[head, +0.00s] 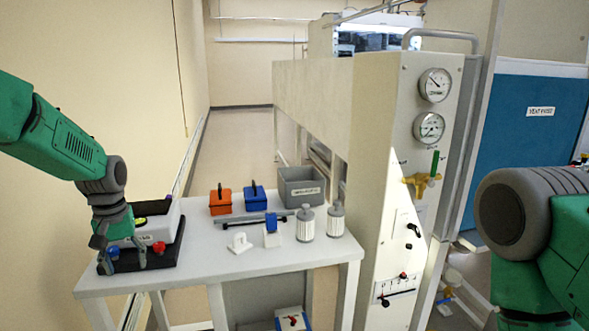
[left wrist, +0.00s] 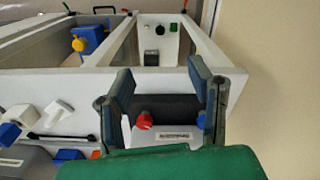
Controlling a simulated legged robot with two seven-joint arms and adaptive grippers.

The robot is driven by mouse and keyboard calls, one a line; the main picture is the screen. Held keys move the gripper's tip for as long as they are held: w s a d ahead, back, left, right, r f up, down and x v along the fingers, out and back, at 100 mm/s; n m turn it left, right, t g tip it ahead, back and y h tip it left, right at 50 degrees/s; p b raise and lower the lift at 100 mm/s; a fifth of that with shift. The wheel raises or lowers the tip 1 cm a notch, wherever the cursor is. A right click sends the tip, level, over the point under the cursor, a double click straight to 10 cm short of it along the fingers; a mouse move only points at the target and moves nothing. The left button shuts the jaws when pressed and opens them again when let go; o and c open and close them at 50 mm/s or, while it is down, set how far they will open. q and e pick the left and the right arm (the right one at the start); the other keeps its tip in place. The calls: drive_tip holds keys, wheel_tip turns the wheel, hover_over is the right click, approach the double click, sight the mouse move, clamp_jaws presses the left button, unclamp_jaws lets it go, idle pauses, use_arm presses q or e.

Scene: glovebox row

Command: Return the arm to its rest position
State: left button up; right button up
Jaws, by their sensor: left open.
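My left gripper (head: 121,252) hangs fingers-down at the left end of the white table, over a grey and black device (head: 174,246) with a red knob (head: 159,248) and a blue knob (head: 113,252). In the left wrist view, the two fingers of my left gripper (left wrist: 160,98) stand wide apart with nothing held between them. The red knob (left wrist: 145,121) and blue knob (left wrist: 201,119) show beyond and between the fingers. I cannot tell whether the fingers touch the device. Part of my right arm (head: 530,225) shows at the right edge; its gripper is out of view.
The white table (head: 215,275) carries an orange box (head: 220,203), a blue box (head: 257,202), a grey bin (head: 302,190) and two lidded bottles (head: 306,224). A tall panel with gauges (head: 434,85) stands right of it. A wall is close on the left.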

use_arm(q)
drive_tip(key=s+d+f+m+b, duration=0.1)
drive_tip(key=s+d+f+b, duration=0.1)
drive_tip(key=s+f, duration=0.8)
drive_tip(key=s+d+f+m+b, duration=0.25)
drive_tip(key=s+f, duration=0.35)
drive_tip(key=f, duration=0.8)
drive_tip(key=s+d+f+m+b, duration=0.1)
drive_tip(key=s+d+f, duration=0.1)
drive_tip(key=s, duration=0.9)
drive_tip(key=s+d+f+m+b, duration=0.1)
drive_tip(key=s+f, duration=0.4)
drive_tip(key=s, duration=0.7)
drive_tip(key=shift+d+f+t+b, duration=0.3)
drive_tip(key=shift+d+b, duration=0.15)
drive_tip(key=shift+d, duration=0.25)
drive_tip(key=shift+w, duration=0.1)
